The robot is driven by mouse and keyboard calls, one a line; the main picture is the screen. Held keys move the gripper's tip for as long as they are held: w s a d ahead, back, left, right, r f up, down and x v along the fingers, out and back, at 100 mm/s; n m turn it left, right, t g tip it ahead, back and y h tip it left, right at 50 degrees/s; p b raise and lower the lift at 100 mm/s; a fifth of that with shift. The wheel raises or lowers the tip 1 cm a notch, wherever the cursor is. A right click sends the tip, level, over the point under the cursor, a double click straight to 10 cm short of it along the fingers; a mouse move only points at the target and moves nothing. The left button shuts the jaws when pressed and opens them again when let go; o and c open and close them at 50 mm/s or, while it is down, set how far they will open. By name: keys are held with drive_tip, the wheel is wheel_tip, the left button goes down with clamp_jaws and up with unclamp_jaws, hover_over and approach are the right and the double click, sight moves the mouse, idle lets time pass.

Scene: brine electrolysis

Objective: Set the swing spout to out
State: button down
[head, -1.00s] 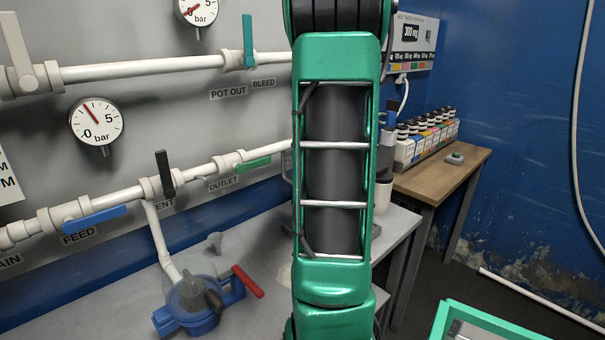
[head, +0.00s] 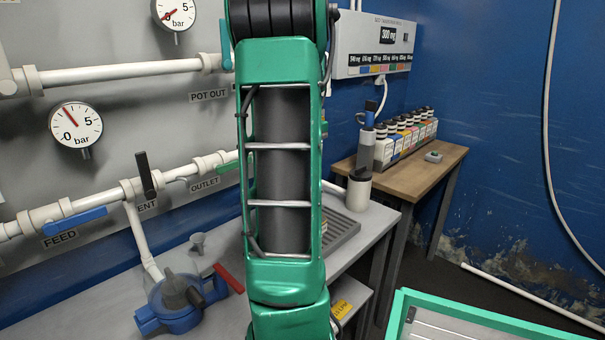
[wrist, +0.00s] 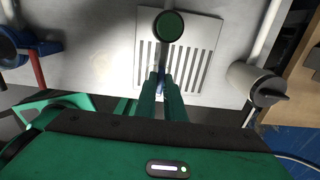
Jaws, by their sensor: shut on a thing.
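In the wrist view my gripper (wrist: 162,82) points over a slotted grey drain tray (wrist: 205,58). Its two green fingers are close together, shut on the lower end of a slim grey bar. The bar runs up the picture to a round dark green cap (wrist: 168,25) above the tray; this looks like the swing spout (wrist: 163,58). The fingers hide the gripped end. In the head view my green arm covers the spout and the gripper, and only the right part of the drain tray (head: 343,228) shows.
A pale cylinder with a dark top (head: 358,190) stands right of the tray. A blue pump with a red handle (head: 175,303) is on the left. Wall pipes carry valves and gauges (head: 76,125). Several small bottles (head: 405,135) stand on a wooden table (head: 420,170).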

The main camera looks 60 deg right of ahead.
drive_tip(key=c, duration=1.8)
unclamp_jaws()
drive_tip(key=shift+r, duration=0.1)
drive_tip(key=shift+c, duration=0.2)
wheel_tip(320, 180, up, 11)
drive_tip(key=shift+w+a+f, duration=0.1)
drive_tip(key=shift+a+f, duration=0.05)
drive_tip(key=shift+f, duration=0.05)
drive_tip(key=w+a+f+n, duration=0.2)
drive_tip(key=a+f+n, duration=0.2)
drive_tip(key=a+n, duration=0.55)
drive_tip(key=w+a+f+n, duration=0.2)
drive_tip(key=a+f+n, duration=0.1)
drive_tip(key=a+n, duration=0.6)
drive_tip(key=s+a+f+n, duration=0.3)
drive_tip(key=a+f+n, duration=0.2)
drive_tip(key=a+n, duration=0.2)
drive_tip(key=s+a+f+n, duration=0.3)
drive_tip(key=a+f+n, duration=0.1)
drive_tip(key=a+n, duration=0.4)
drive_tip(key=shift+a+f, duration=0.15)
drive_tip(key=shift+f, duration=0.2)
